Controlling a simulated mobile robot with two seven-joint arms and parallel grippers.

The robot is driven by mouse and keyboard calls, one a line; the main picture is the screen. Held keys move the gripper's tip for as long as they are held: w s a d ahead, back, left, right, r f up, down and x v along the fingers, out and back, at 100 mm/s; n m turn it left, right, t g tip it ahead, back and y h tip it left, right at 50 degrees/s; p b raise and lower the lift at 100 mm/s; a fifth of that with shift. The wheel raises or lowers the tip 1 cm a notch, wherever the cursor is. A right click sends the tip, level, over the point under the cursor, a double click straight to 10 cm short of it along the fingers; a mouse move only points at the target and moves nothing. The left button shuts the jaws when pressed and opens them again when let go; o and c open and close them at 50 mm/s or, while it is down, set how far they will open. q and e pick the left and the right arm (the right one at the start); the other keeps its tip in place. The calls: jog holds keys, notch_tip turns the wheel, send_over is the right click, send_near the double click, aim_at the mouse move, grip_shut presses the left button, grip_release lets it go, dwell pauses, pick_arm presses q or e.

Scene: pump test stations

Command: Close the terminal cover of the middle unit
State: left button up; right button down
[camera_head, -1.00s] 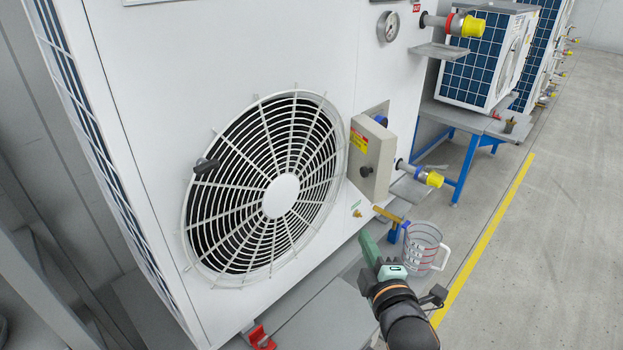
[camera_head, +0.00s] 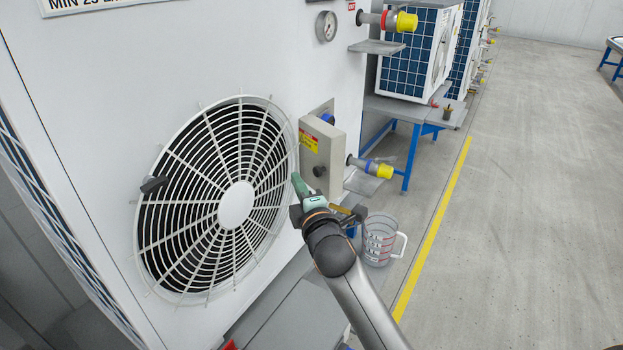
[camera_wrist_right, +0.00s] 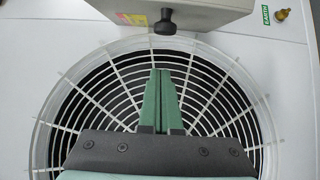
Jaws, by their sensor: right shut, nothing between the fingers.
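The terminal cover (camera_head: 320,160) is a beige box-shaped cover with a yellow-and-red label and a black knob (camera_head: 320,171). It stands out from the white unit (camera_head: 100,115), right of the fan grille; how far it is open I cannot tell. In the right wrist view the cover (camera_wrist_right: 205,14) is at the top, with the knob (camera_wrist_right: 165,22) below its edge. My right gripper (camera_head: 296,178) is shut and empty, in front of the grille's right edge, left of the knob. Its green fingers (camera_wrist_right: 160,75) point toward the cover, apart from the knob. My left gripper is not in view.
A grey valve with a yellow cap (camera_head: 372,168) sticks out right of the cover. A clear measuring jug (camera_head: 380,240) stands below it. The round fan grille (camera_head: 180,215) carries a dark handle-like piece (camera_head: 153,185). Open floor (camera_head: 510,220) lies right of the yellow line.

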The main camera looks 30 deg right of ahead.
jog(key=shift+d, duration=1.7)
jog(key=shift+d, duration=0.15)
jog(key=shift+s+d+n+y+p, duration=0.15)
jog(key=shift+d+n+y+p, duration=0.25)
jog(key=shift+y, duration=0.2)
